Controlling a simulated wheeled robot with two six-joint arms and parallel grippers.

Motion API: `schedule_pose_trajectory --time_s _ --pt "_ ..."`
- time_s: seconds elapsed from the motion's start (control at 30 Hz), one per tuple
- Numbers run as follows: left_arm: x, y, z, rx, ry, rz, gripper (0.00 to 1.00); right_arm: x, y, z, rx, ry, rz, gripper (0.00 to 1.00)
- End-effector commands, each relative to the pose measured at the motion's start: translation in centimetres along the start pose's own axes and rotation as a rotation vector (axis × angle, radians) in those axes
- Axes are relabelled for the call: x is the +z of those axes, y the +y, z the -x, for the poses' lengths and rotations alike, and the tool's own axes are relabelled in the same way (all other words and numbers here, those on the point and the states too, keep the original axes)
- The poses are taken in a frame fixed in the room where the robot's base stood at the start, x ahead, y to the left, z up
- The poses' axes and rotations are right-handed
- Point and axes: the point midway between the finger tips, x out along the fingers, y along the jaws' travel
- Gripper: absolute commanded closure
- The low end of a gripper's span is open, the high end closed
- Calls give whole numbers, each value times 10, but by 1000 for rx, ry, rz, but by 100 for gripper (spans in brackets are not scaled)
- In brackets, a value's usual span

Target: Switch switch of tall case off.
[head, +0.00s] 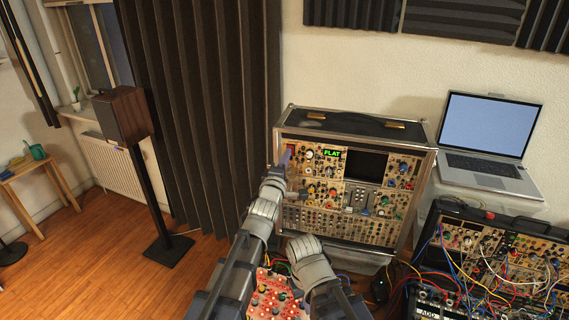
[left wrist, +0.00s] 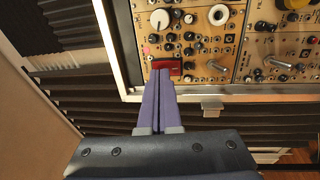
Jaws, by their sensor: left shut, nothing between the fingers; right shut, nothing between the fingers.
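The tall case (head: 425,190) stands upright against the wall, its panel full of knobs and jacks, with a green "FLAT" display (head: 331,153). Its red switch (left wrist: 166,64) sits at the panel's lower left in the left wrist view. My left gripper (head: 287,155) is shut and empty at the case's left edge. In the left wrist view its purple fingertips (left wrist: 162,75) overlap the lower edge of the switch; I cannot tell whether they touch. My right arm is low in front of the case, and its fingers are hidden.
A laptop (head: 485,145) stands open to the right of the tall case. A lower case with many patch cables (head: 500,250) is at the right. A speaker on a stand (head: 124,115) and a dark curtain (head: 200,90) are at the left.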

Motion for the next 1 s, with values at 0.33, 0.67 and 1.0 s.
schedule_pose_trajectory --time_s 0.33,0.67,1.0 --pt "-1 0 -8 0 -1 1 100 0 0 1 0 0 0 100" --pt "-1 8 -21 1 -1 2 100 1 1 10 0 0 -1 100" --pt "-1 9 -20 6 -1 1 100 1 1 10 0 0 -2 100"
